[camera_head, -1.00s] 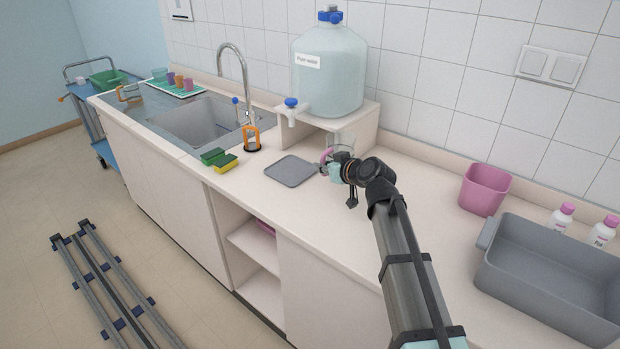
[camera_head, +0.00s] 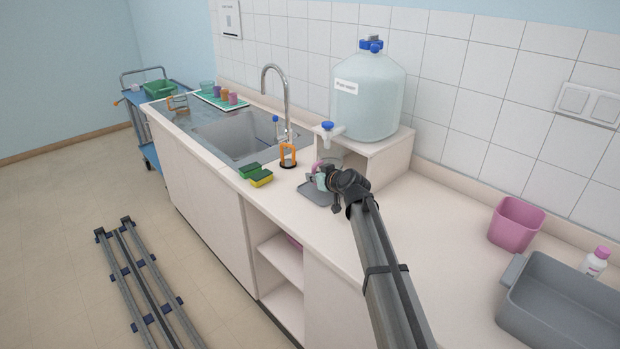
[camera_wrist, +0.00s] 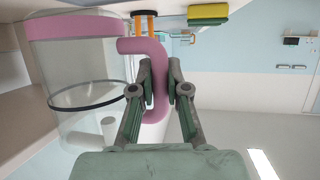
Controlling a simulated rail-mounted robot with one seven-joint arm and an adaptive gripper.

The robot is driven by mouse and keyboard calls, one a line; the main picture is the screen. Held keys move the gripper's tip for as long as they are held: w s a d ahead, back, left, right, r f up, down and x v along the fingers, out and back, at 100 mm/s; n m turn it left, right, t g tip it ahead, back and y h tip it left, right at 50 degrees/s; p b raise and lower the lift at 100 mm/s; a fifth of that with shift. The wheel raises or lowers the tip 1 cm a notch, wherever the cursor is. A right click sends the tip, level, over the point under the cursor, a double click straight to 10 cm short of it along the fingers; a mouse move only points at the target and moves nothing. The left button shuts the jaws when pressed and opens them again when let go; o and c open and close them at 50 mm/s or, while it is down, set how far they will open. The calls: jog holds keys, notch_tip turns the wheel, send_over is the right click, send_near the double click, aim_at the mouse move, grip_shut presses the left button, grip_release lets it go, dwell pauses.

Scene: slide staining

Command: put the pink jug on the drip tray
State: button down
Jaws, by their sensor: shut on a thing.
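My gripper (camera_wrist: 160,88) is shut on the pink handle. In the head view the jug (camera_head: 321,174) is largely hidden behind my gripper (camera_head: 328,180). The grey drip tray (camera_head: 313,194) lies flat on the counter, and the jug overlaps its back right part in the picture. I cannot tell whether the jug's base touches the tray.
The large water carboy (camera_head: 366,100) stands on a raised shelf (camera_head: 392,150), its blue-topped tap (camera_head: 328,133) close above the jug. The orange holder (camera_head: 288,154) and the sponges (camera_head: 260,178) lie left of the tray. The pink bin (camera_head: 516,223) and grey basin (camera_head: 560,300) are far right.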

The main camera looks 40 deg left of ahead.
jog(key=shift+w+a+f+p, duration=0.25)
jog(key=shift+a+f+p, duration=0.3)
jog(key=shift+f, duration=0.2)
jog(key=shift+w+a+f+p, duration=0.2)
jog(key=shift+a+f+p, duration=0.2)
jog(key=shift+a+f, duration=0.3)
jog(key=shift+f, duration=0.35)
jog(key=shift+f+b, duration=0.2)
jog(key=shift+b, duration=0.2)
jog(key=c, duration=1.2)
grip_release()
jog(key=shift+r, duration=0.1)
jog(key=shift+r+p, duration=0.1)
jog(key=shift+p, duration=0.2)
